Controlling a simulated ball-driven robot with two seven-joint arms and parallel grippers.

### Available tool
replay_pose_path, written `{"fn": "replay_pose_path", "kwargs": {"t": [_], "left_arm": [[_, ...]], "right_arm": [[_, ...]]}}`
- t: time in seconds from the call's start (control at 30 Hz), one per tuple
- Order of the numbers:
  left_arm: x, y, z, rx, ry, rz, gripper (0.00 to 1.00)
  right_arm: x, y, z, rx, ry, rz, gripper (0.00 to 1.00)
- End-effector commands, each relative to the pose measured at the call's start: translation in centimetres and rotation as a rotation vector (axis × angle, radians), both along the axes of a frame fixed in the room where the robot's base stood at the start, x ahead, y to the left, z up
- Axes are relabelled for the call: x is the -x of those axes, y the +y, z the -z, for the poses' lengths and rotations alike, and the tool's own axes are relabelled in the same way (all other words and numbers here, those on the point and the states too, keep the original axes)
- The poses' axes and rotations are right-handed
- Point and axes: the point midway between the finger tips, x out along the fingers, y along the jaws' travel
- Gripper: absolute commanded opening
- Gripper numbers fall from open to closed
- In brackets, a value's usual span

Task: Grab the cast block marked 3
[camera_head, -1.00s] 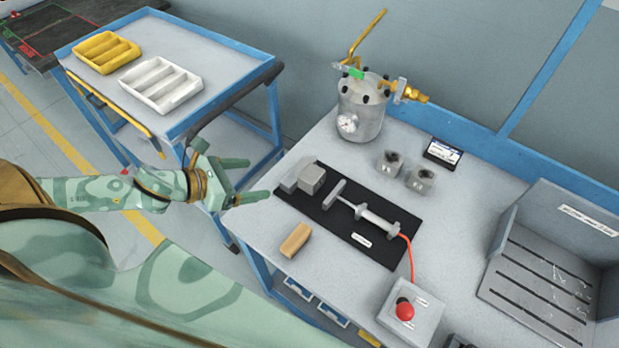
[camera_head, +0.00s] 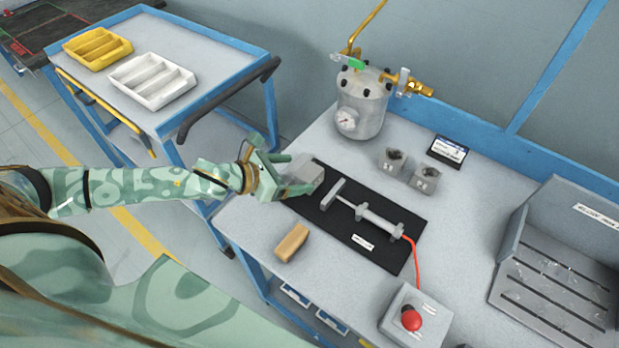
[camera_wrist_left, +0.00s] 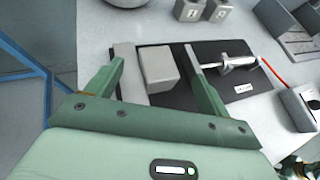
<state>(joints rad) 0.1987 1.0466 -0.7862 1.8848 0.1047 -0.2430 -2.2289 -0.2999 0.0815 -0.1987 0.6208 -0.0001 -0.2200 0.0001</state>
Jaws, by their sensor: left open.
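A grey cast block (camera_head: 306,171) sits at the left end of the black mat, beside a flat grey plate. No number can be read on it. In the left wrist view the block (camera_wrist_left: 159,68) stands between my fingers, with gaps on both sides. My left gripper (camera_head: 285,172) is open around it, and the plate (camera_wrist_left: 127,62) is also between the fingers. Two more grey blocks (camera_head: 391,161) (camera_head: 423,179) stand near the pressure pot, with marks too small to read surely. A small greenish part at the wrist view's lower right edge may be my right gripper.
A clamp rod (camera_head: 371,217) lies along the black mat (camera_head: 400,253) to the right. A tan bar (camera_head: 291,242) lies in front. The pressure pot (camera_head: 362,105) stands behind, and a red-button box (camera_head: 412,313) is front right. A cart with yellow and white trays (camera_head: 152,82) stands left.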

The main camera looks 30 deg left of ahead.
Motion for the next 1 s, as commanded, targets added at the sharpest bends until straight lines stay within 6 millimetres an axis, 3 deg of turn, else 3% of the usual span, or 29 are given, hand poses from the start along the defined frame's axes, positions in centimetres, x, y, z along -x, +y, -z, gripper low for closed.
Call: {"fn": "replay_pose_path", "kwargs": {"t": [0.03, 0.2, 0.43, 0.47, 0.63, 0.7, 0.73, 1.0], "left_arm": [[-0.7, -0.5, 0.9, 0.003, 0.0, -0.001, 0.81], [-2.1, -1.4, 1.8, 0.0, 0.0, 0.0, 0.81], [-2.3, -1.4, 1.7, -0.001, 0.0, 0.0, 0.81], [-2.3, -1.4, 1.7, -0.001, 0.0, 0.0, 0.75], [-2.3, -1.4, 1.7, -0.001, 0.0, 0.0, 0.28], [-2.3, -1.4, 1.7, -0.002, 0.0, 0.0, 0.17], [-2.3, -1.4, 1.7, -0.002, 0.0, -0.001, 0.13], [-2.4, -1.2, 1.7, -0.005, -0.002, -0.003, 0.13]], "right_arm": [[0.2, 0.0, 0.6, 0.0, 0.004, 0.0, 0.36], [0.3, 0.0, 1.0, 0.0, 0.007, 0.0, 0.36], [0.3, 0.0, 0.9, 0.0, 0.006, 0.0, 0.36], [0.3, 0.0, 0.9, 0.0, 0.006, 0.0, 0.36], [0.3, 0.0, 0.9, 0.0, 0.006, -0.001, 0.36], [0.3, 0.0, 0.9, 0.0, 0.006, -0.001, 0.36], [0.3, 0.0, 0.9, -0.001, 0.007, -0.001, 0.36], [0.3, 0.1, 0.9, -0.002, 0.007, -0.001, 0.36]]}}
